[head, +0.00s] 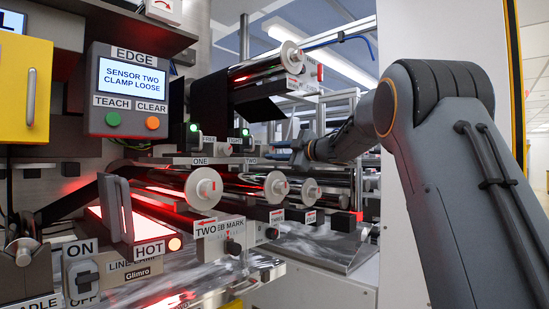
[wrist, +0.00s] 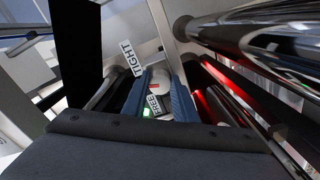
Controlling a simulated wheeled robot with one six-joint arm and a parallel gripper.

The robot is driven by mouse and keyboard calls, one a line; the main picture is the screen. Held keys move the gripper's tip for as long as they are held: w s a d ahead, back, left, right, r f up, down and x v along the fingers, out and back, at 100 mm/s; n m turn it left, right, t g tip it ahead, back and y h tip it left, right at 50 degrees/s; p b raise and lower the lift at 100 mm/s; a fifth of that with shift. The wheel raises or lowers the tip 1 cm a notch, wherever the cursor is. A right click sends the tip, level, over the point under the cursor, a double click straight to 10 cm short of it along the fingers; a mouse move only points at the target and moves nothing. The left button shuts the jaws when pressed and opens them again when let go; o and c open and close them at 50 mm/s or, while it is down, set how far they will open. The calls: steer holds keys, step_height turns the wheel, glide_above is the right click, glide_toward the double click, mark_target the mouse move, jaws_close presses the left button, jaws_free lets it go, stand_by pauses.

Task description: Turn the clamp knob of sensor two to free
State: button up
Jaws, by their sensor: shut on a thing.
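In the wrist view, a pale round clamp knob (wrist: 160,82) with a small red mark sits between the two blue fingers of my gripper (wrist: 158,97). The fingers are shut on the knob. A TIGHT label (wrist: 130,58) stands above left of the knob and a FREE label (wrist: 153,105) just below it. I cannot tell for sure which label the mark points at. The EDGE box screen (head: 132,76) reads SENSOR TWO CLAMP LOOSE.
Shiny rollers (wrist: 265,45) run close to the right of my gripper in the wrist view. In the head view, a dark web roll (head: 262,75) hangs above it and several rollers (head: 265,184) lie below. A HOT lamp unit (head: 135,226) glows at lower left.

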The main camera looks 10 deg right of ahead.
steer(key=n+b, duration=0.4)
steer(key=n, duration=0.2)
steer(key=shift+f+n+b, duration=0.1)
steer(key=shift+n+b, duration=0.2)
steer(key=n+b, duration=0.4)
steer(key=n, duration=0.1)
steer(key=shift+n, duration=0.3)
steer(key=o, duration=1)
steer(key=shift+o, duration=0.2)
steer(key=shift+r, duration=0.2)
steer(key=b+v, duration=0.2)
steer(key=v, duration=0.5)
steer(key=shift+s+d, duration=0.25)
steer(key=shift+s, duration=0.05)
